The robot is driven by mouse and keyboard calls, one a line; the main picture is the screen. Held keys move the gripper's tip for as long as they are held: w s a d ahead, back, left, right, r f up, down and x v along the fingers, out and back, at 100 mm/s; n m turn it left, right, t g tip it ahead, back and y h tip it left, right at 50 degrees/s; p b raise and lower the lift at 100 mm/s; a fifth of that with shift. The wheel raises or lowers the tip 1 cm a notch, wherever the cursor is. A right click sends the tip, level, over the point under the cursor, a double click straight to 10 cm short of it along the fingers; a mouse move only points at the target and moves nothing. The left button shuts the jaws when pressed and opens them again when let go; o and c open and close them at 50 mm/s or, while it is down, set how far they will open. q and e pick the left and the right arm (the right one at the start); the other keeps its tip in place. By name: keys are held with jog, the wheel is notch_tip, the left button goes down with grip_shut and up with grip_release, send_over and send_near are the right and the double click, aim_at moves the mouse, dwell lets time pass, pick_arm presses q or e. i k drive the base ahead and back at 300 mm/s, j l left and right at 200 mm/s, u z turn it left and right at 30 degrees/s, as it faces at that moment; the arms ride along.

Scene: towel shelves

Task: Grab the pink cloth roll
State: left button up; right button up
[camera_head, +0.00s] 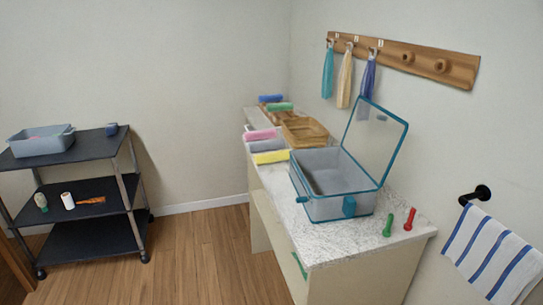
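The pink cloth roll (259,134) lies on the counter's left edge, toward the back. It is behind a grey roll (266,145) and a yellow roll (271,157), all lying side by side. A wooden basket (304,131) stands to its right. Blue and green rolls (279,106) lie farther back. Neither of my grippers shows in the head view.
A clear box with a raised, teal-edged lid (335,190) stands on the counter (345,243). Green and red clothespin-like items lie at its right. A black shelf cart (85,147) stands at the left. The wooden floor (195,255) between is clear. A striped towel (492,252) hangs at right.

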aim_at(256, 136)
jog(key=i+j, duration=0.35)
jog(key=i, duration=0.2)
jog(key=i+j, duration=0.4)
jog(key=i, duration=0.15)
jog(key=i+j, duration=0.35)
jog(key=i, duration=0.2)
jog(key=i+j, duration=0.35)
jog(key=i, duration=0.2)
jog(key=i+j, duration=0.4)
jog(key=i+z, duration=0.15)
jog(key=z, duration=1.05)
